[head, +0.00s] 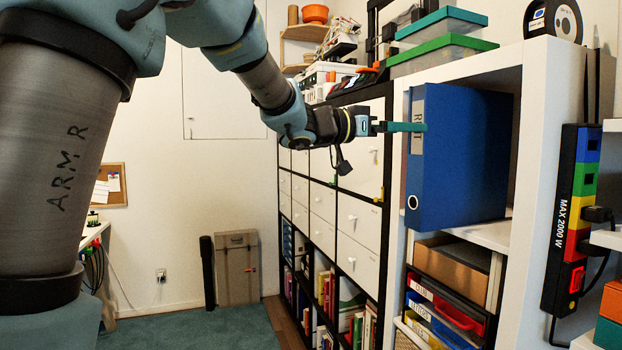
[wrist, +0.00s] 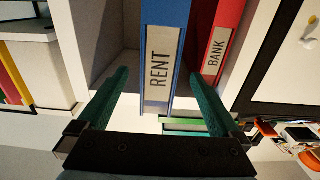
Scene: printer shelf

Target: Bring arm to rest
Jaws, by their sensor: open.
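My gripper (head: 400,127) is at the end of my outstretched arm, in front of the shelf. In the wrist view my gripper (wrist: 160,105) has its two green fingers spread wide, with nothing held between them. The blue RENT binder (head: 455,160) stands upright in the white shelf compartment. In the wrist view the blue binder's (wrist: 163,60) spine lies ahead between the fingers. In the head view a fingertip overlaps the top of the spine. I cannot tell whether it touches.
A red BANK binder (wrist: 216,45) stands beside the blue one in the wrist view. Green-lidded boxes (head: 440,50) sit on top of the shelf. A white drawer cabinet (head: 360,225) stands left of the shelf. A power strip (head: 575,220) hangs at right. The floor (head: 200,328) at left is open.

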